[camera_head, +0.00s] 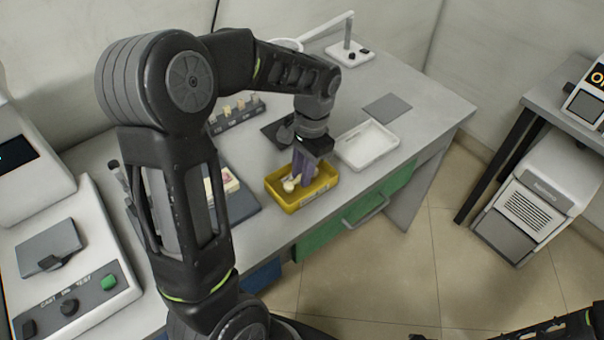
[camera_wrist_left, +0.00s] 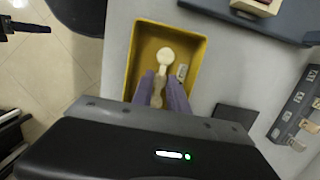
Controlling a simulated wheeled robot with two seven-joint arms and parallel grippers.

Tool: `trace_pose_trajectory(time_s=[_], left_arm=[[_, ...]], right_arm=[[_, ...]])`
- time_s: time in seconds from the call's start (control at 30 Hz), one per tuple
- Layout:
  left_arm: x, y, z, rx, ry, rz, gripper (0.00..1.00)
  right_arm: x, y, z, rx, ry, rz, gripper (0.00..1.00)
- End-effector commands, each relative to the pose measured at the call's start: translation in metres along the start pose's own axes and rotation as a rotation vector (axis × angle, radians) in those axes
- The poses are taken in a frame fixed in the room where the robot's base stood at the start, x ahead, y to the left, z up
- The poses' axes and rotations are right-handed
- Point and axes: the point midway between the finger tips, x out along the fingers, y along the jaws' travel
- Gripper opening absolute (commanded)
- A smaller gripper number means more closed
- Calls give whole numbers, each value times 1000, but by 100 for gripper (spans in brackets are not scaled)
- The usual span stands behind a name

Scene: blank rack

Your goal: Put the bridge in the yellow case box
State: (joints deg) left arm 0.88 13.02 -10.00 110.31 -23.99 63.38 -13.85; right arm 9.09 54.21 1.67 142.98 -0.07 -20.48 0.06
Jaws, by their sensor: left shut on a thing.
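The yellow case box (camera_head: 291,205) sits on the grey bench near its front edge, and fills the upper middle of the left wrist view (camera_wrist_left: 137,62). My left gripper (camera_head: 300,180) points down into the box, its purple fingers (camera_wrist_left: 163,92) shut on a cream piece, seemingly the bridge (camera_wrist_left: 158,90). A rounded cream end (camera_wrist_left: 165,57) shows just beyond the fingertips, inside the box outline. I cannot tell whether the piece touches the floor. A small pale label (camera_wrist_left: 182,72) lies beside it in the box. A dark arm part of mine (camera_head: 560,326) shows at the lower right.
A white tray (camera_head: 367,144) stands right of the box. A dark blue tray (camera_head: 241,204) with a pale block is on the left. A rack of labelled small pieces (camera_head: 236,113) stands behind. A green drawer (camera_head: 335,228) is below the bench edge.

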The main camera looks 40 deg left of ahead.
Motion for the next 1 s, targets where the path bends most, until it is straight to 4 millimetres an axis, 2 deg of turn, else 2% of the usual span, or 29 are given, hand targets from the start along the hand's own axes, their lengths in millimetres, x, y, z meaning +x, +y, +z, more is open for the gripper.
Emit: trace_pose_trajectory(time_s=[0.1,0.47,0.5,0.7,0.77,1.0], left_arm=[[11,0,-1,1,-1,0,0],[15,0,-2,1,1,0,0],[16,0,-2,1,1,0,20],[15,0,-2,1,1,0,36],[15,0,-2,1,1,0,41],[14,0,-2,1,1,0,41]], right_arm=[[0,0,0,0,0,0,36],[2,1,0,0,0,0,36],[2,1,0,0,0,0,36],[2,1,0,0,0,0,36],[2,1,0,0,0,0,36],[1,0,0,0,0,0,36]])
